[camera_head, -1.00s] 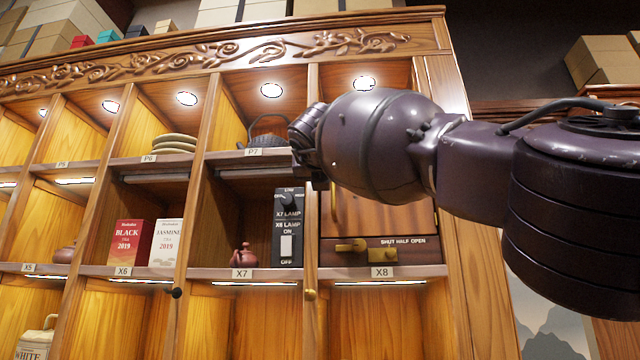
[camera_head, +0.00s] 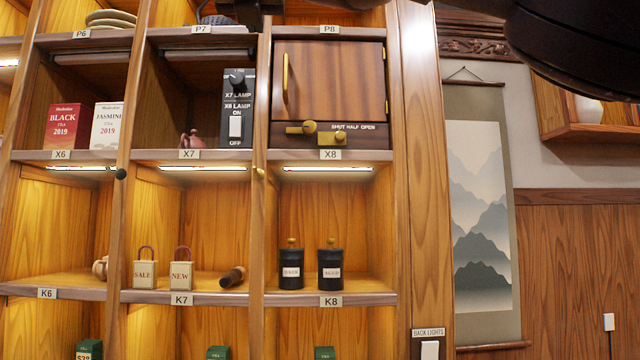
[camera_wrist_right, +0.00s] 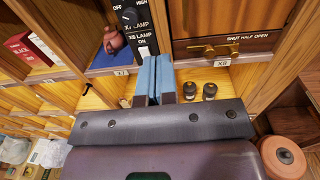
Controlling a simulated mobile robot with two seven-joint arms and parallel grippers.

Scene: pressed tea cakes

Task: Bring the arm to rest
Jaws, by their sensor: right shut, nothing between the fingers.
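My right gripper shows in the right wrist view (camera_wrist_right: 154,68), its two blue finger pads together with nothing between them. In the head view, only dark parts of my right arm show along the top edge, over the upper shelf and the upper right corner. The fingertips cannot be made out there. My left gripper is in neither view.
A wooden shelf wall holds a closed cabinet door (camera_head: 330,82) with a brass latch (camera_head: 302,128), a lamp switch panel (camera_head: 237,108), tea boxes (camera_head: 107,126), a reddish figurine (camera_head: 189,139) and two black canisters (camera_head: 291,268). A hanging scroll (camera_head: 480,220) is at right.

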